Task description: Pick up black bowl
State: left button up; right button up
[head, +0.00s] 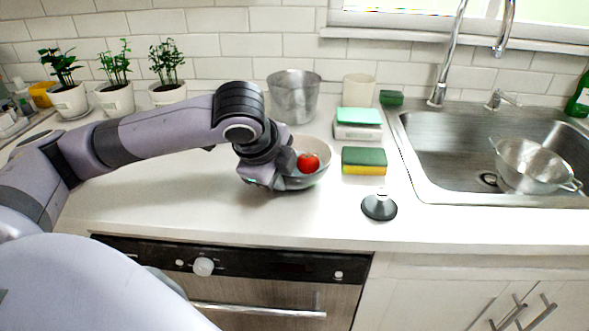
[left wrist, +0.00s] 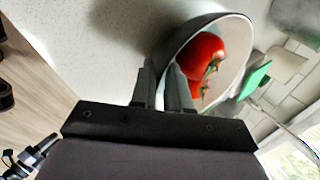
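The bowl (head: 322,150) has a dark grey outside and a pale inside. It stands on the counter at the middle of the head view, with a red tomato (head: 308,162) in it. In the left wrist view the bowl (left wrist: 232,32) shows its rim and the red tomato (left wrist: 203,55), which has a second red shape beside it. My left gripper (head: 282,181) is at the bowl's near left side. In the left wrist view its fingers (left wrist: 162,85) are close together, one on each side of the bowl's wall, and look shut on it.
A metal pot (head: 293,97) stands behind the bowl. A green and yellow sponge (head: 364,160) and a dark round stopper (head: 379,207) lie to its right. The sink (head: 420,150) holds a colander (head: 532,165). Potted plants (head: 115,98) stand at the back left. The front left counter is clear.

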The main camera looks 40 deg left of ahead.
pick_arm(q)
jog(key=shift+w+f, duration=0.3)
jog(key=shift+f, duration=0.15)
grip_shut()
dwell(1.1)
jog(key=shift+r, duration=0.1)
